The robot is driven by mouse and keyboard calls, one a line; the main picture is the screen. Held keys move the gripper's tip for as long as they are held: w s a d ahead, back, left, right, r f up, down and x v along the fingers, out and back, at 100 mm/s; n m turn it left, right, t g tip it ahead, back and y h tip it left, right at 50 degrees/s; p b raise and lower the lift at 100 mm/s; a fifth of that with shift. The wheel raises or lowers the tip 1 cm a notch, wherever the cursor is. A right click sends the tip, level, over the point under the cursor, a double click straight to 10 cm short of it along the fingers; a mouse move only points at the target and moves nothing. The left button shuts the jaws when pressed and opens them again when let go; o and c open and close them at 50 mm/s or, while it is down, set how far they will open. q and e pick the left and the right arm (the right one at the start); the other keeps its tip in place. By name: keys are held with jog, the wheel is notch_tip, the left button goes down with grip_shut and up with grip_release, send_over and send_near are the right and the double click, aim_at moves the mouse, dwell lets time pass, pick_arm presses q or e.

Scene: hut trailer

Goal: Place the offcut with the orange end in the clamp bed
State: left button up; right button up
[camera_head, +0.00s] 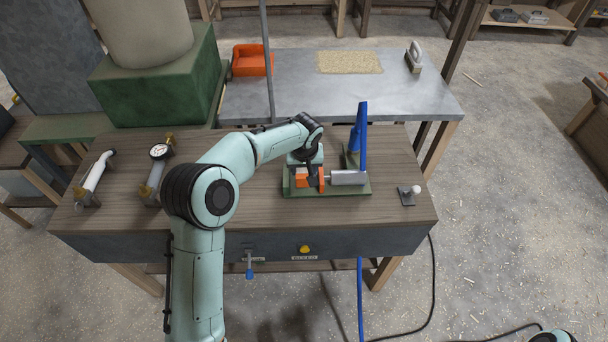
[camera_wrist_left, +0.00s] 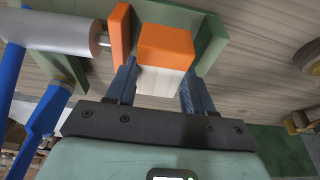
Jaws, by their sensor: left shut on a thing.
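The offcut is a small pale wood block (camera_wrist_left: 160,82) with an orange end (camera_wrist_left: 166,45). My left gripper (camera_wrist_left: 160,85) is shut on its pale part, with the orange end pointing out past the fingertips. The clamp is a green bed (camera_head: 346,190) with an orange jaw plate (camera_head: 321,180), a grey cylinder (camera_head: 348,177) and an upright blue lever (camera_head: 362,138). In the wrist view the offcut lies between the orange jaw plate (camera_wrist_left: 119,36) and a green wall (camera_wrist_left: 211,44), apart from the plate. Whether it touches the bed floor is hidden. My right gripper is out of view.
A small white-knobbed piece (camera_head: 409,195) sits at right. A metal table (camera_head: 300,90) behind holds an orange bin (camera_head: 250,60). A thin post rises behind my arm.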

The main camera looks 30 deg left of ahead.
aim_at(304, 172)
pick_arm(q)
jog(key=shift+f, duration=1.55)
jog(key=shift+f, duration=0.15)
jog(key=o, duration=0.9)
jog(key=shift+c, duration=0.2)
